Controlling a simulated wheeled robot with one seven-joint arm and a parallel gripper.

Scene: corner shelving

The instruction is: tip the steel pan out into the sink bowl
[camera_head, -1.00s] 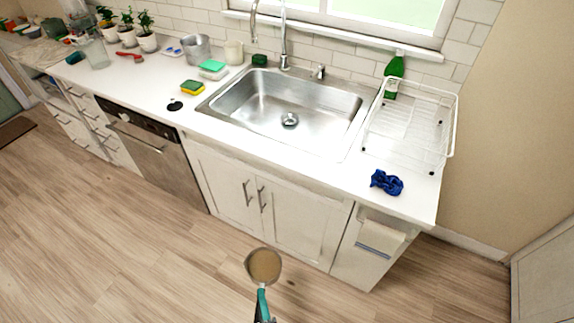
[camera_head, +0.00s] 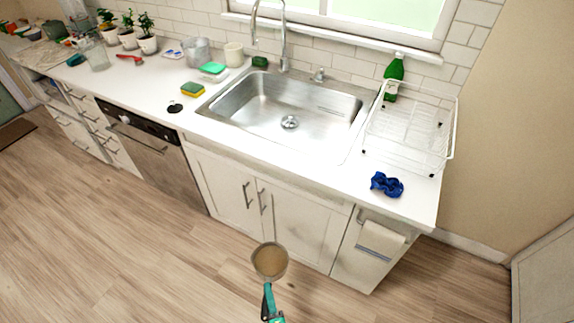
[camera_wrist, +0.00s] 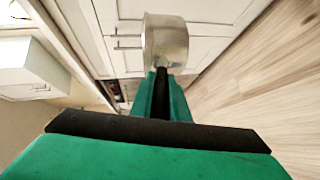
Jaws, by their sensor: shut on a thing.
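The steel pan (camera_head: 270,260) is held out in front of the sink cabinet, below counter height, with a brownish content showing inside it. It looks about upright in the head view. My gripper (camera_head: 271,308) is shut on the pan's handle. In the wrist view the pan (camera_wrist: 165,42) is seen from its side, with its dark handle running between my green fingers (camera_wrist: 161,95). The sink bowl (camera_head: 290,105) is steel, set in the white counter, with a drain in its floor; it looks empty.
A tap (camera_head: 283,40) rises behind the bowl. A white wire dish rack (camera_head: 410,125) and a green bottle (camera_head: 394,78) stand to its right. A blue cloth (camera_head: 386,184) lies at the counter's front right. Sponges lie left of the bowl. The floor is clear.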

